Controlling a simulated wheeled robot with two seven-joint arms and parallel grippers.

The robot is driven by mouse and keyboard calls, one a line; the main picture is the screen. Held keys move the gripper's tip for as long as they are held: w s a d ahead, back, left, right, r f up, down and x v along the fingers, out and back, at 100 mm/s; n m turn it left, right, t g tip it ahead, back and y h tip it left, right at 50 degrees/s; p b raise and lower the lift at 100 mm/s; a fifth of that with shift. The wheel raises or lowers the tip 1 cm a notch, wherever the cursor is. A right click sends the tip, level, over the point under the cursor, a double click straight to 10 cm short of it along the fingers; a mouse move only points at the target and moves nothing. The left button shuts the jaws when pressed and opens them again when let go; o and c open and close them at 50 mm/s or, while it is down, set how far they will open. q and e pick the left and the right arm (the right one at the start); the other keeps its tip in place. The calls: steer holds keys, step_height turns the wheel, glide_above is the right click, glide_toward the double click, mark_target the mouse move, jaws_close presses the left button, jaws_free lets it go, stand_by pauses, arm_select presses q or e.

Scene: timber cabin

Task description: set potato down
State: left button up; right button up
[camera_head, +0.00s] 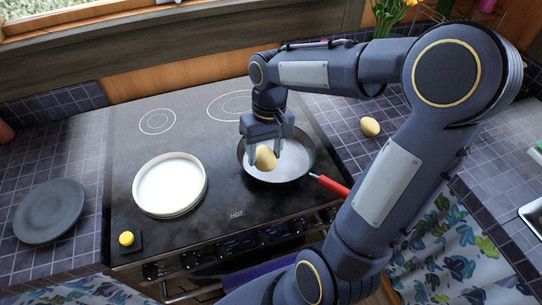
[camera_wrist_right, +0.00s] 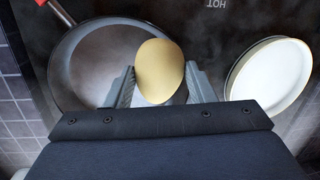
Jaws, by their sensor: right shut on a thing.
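A pale yellow potato (camera_head: 265,158) is between the fingers of my right gripper (camera_head: 265,152), over the left part of the frying pan (camera_head: 292,163). In the right wrist view the potato (camera_wrist_right: 160,72) is held between both fingertips, with the dark pan (camera_wrist_right: 90,62) behind it. I cannot tell whether the potato touches the pan. The pan has a red handle (camera_head: 329,185) and sits on the black stovetop (camera_head: 125,110). A second potato (camera_head: 370,126) lies on the tiled counter to the right. My left gripper is not in view.
A round white dish (camera_head: 170,185) stands on the stove left of the pan. A dark plate (camera_head: 49,212) lies on the left counter. A yellow button on a black base (camera_head: 127,239) is at the stove's front left. Flowers (camera_head: 388,14) stand at the back.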

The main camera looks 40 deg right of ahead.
mark_target(269, 152)
steer(key=shift+w+d+f, duration=0.25)
steer(key=shift+d+f, duration=0.25)
steer(key=shift+f, duration=0.15)
steer(key=shift+w+d+f, duration=0.2)
steer(key=shift+d+f, duration=0.25)
steer(key=shift+f, duration=0.15)
steer(key=shift+w+d+f, duration=0.1)
steer(key=shift+d+f, duration=0.05)
steer(key=shift+f, duration=0.85)
steer(key=shift+w+d+f, duration=0.1)
steer(key=shift+d+f, duration=0.05)
steer(key=shift+f, duration=0.8)
steer(key=shift+f, duration=0.1)
steer(key=o, duration=1)
steer(key=shift+o, duration=0.2)
step_height(269, 152, up, 11)
steer(key=d, duration=0.2)
steer(key=s+a+t+y, duration=0.2)
steer(key=s+a+t, duration=0.4)
steer(key=s+a, duration=0.4)
steer(key=s, duration=0.3)
steer(key=shift+s+a+f, duration=0.2)
steer(key=shift+s+a, duration=0.05)
steer(key=shift+a, duration=0.15)
